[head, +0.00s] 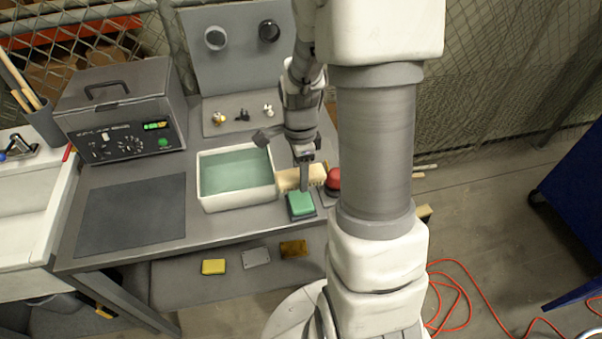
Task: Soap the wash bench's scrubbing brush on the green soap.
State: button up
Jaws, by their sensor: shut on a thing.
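The scrubbing brush (288,180) has a pale wooden-coloured body. My gripper (304,180) is shut on it and holds it at the right of the wash bench. The green soap (300,202) is a small block on a dark dish, just below the brush in the picture. Whether the brush touches the soap cannot be told from this view. The gripper fingers cover part of the brush.
A white basin of greenish water (207,196) stands left of the soap. A red round button (333,178) is close to the right. A grey control box (120,110) and a dark mat (130,213) occupy the bench's left side. Small fittings (242,115) stand behind.

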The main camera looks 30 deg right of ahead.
aim_at(301, 200)
jog(key=shift+d+f, duration=0.1)
jog(key=shift+f+b, duration=2.35)
jog(key=shift+f, duration=0.55)
jog(key=shift+f+b, duration=0.5)
jog(key=shift+f, duration=0.1)
jog(key=shift+r+p, duration=2.8)
jog(key=shift+r, duration=0.8)
